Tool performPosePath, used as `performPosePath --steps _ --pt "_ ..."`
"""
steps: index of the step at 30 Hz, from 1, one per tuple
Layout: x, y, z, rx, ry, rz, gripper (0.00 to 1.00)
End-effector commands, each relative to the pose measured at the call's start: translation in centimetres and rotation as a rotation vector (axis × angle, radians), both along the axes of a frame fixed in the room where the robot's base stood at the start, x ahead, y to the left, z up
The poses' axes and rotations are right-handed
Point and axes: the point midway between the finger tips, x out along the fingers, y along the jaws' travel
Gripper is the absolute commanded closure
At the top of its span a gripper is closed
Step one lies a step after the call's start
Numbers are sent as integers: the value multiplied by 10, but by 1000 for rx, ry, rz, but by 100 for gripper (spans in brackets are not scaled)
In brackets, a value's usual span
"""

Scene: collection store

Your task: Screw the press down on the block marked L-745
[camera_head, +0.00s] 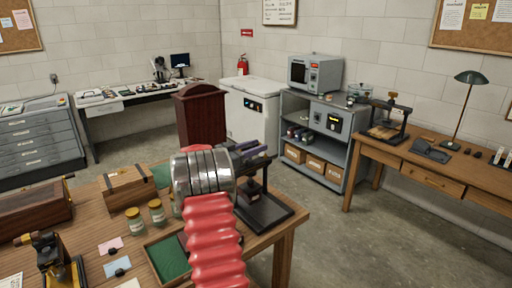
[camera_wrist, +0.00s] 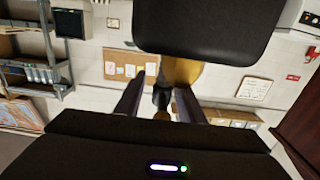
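A dark press (camera_head: 265,212) stands at the right end of the near wooden table, partly hidden behind my silver wrist and red arm. My gripper (camera_head: 252,158) is at the upper part of this press. In the wrist view my two fingers (camera_wrist: 160,92) are apart, with a brass part (camera_wrist: 183,72) and a small dark round part just beyond and between them. A gap shows beside the left finger. A large black piece (camera_wrist: 203,25) fills the top. A second press (camera_head: 388,120) stands on the right-hand desk. I cannot read the mark L-745 on anything.
The near table also holds a wooden box (camera_head: 128,187), two jars (camera_head: 156,211), a green-lined tray (camera_head: 168,258), a brass-and-black device (camera_head: 55,258) and cards. A dark red wooden cabinet (camera_head: 200,118) stands behind the table. The floor (camera_head: 325,235) to the right is clear.

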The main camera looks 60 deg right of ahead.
Motion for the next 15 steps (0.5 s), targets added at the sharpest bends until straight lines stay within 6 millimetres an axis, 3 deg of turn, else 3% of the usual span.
performPosePath --steps 6,15 --pt "0 0 0 0 0 0 65" --pt "0 0 0 0 0 0 86"
